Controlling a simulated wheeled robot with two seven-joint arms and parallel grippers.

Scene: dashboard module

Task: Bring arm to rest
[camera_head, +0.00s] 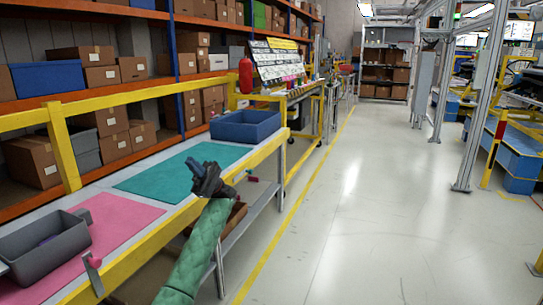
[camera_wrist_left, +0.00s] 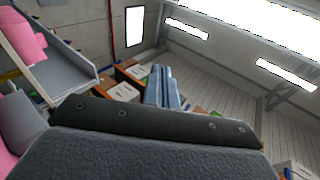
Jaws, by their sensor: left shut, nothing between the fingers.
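My left arm, in a green quilted sleeve, comes up from the bottom of the head view. Its dark left gripper (camera_head: 190,162) is over the near edge of the workbench, beside the teal mat (camera_head: 150,181). In the left wrist view the two blue-grey fingers (camera_wrist_left: 163,85) lie together, shut, with nothing between them. My right gripper is not in view.
A yellow rail (camera_head: 142,256) runs along the bench front. A grey bin (camera_head: 42,254) with a dark thing inside stands by the pink mat (camera_head: 116,217). A blue bin (camera_head: 245,125) stands at the far end. The aisle floor (camera_head: 345,215) is clear.

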